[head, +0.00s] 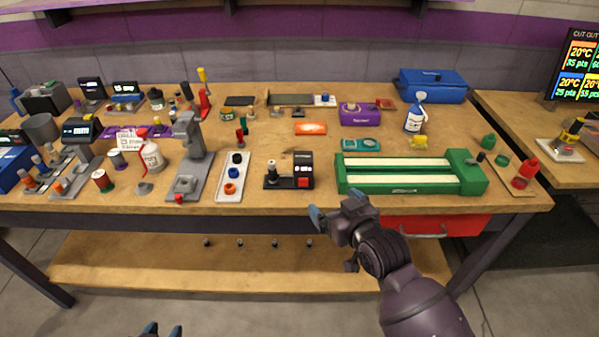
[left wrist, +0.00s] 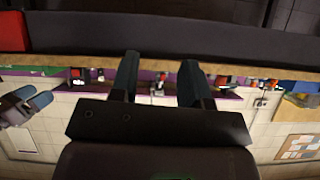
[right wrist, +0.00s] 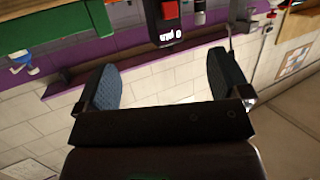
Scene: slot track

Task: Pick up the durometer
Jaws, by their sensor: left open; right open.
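A small black device (head: 302,168) with a display, a red button and a grey cylinder on its base stands near the table's front edge. It appears to be the durometer; its display reads like "0 pts" in the right wrist view (right wrist: 166,35). My right gripper (head: 335,238) is open and empty, in front of the table edge, below and to the right of the device. It also shows open in the right wrist view (right wrist: 160,75). My left gripper (head: 163,330) is open and empty at the bottom of the head view, well away from the table; its fingers show apart in the left wrist view (left wrist: 158,80).
A green framed fixture (head: 470,178) stands right of the device. A white tray (head: 226,194) with coloured round parts and a grey stand (head: 185,186) are to its left. Some bare tabletop (head: 265,150) lies behind the device.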

